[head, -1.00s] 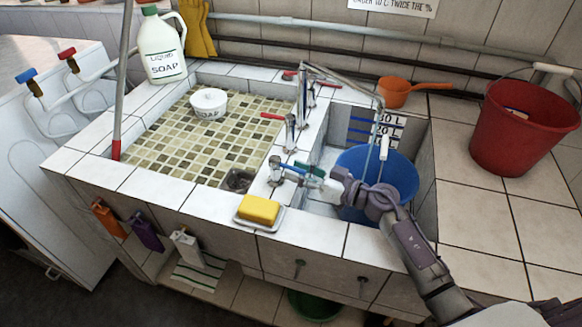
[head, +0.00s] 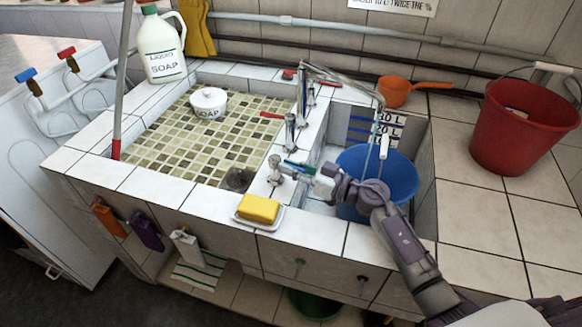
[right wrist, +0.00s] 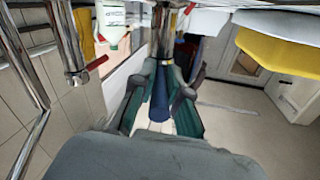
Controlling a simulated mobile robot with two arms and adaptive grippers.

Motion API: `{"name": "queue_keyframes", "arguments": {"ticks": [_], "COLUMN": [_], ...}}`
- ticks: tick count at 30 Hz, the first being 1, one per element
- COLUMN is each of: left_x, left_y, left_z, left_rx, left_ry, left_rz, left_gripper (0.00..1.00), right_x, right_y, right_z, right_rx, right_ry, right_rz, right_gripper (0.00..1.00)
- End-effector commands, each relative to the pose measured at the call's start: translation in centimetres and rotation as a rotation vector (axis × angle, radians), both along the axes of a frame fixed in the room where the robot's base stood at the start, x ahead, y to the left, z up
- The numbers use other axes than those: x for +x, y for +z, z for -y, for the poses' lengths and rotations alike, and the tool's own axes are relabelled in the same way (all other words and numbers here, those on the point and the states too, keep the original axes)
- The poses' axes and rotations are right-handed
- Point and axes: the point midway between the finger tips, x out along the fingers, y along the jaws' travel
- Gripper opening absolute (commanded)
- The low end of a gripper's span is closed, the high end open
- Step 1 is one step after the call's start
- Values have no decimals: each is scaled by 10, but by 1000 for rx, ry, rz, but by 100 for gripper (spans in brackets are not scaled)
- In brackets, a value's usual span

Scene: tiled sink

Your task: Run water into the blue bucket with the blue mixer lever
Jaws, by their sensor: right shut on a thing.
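My right gripper (head: 306,171) is shut on the blue mixer lever (head: 292,163) at the front of the divider between the basins. In the right wrist view, the lever (right wrist: 160,97) lies lengthwise between the teal fingers of the gripper (right wrist: 161,100). The blue bucket (head: 398,172) stands upright in the right basin below the spout (head: 345,82). A thin pale-blue line, which looks like running water, goes from the spout's end into it. My arm hides part of the bucket's front, and its inside level cannot be told. My left gripper is not in view.
Red-levered taps (head: 290,128) stand behind on the divider. A yellow sponge (head: 258,208) on a dish sits at the front edge. A red bucket (head: 520,125) and orange dipper (head: 395,92) stand right and behind. The right counter's front is clear.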

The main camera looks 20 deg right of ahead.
Motion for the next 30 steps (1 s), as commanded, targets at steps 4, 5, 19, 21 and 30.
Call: {"name": "queue_keyframes", "arguments": {"ticks": [4, 5, 19, 21, 30], "left_x": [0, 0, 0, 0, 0], "left_y": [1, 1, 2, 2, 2], "left_z": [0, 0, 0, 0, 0], "left_rx": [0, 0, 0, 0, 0], "left_ry": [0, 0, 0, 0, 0], "left_rz": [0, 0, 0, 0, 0], "left_gripper": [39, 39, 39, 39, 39], "right_x": [1, 1, 7, 7, 7], "right_y": [0, 0, -1, -1, -1], "right_z": [1, 1, 7, 7, 7], "right_rx": [-1, -2, -1, -1, -2], "right_ry": [7, 17, 206, 205, 204], "right_rz": [-1, -2, -1, -1, -1], "right_gripper": [0, 0, 0, 0, 39]}}
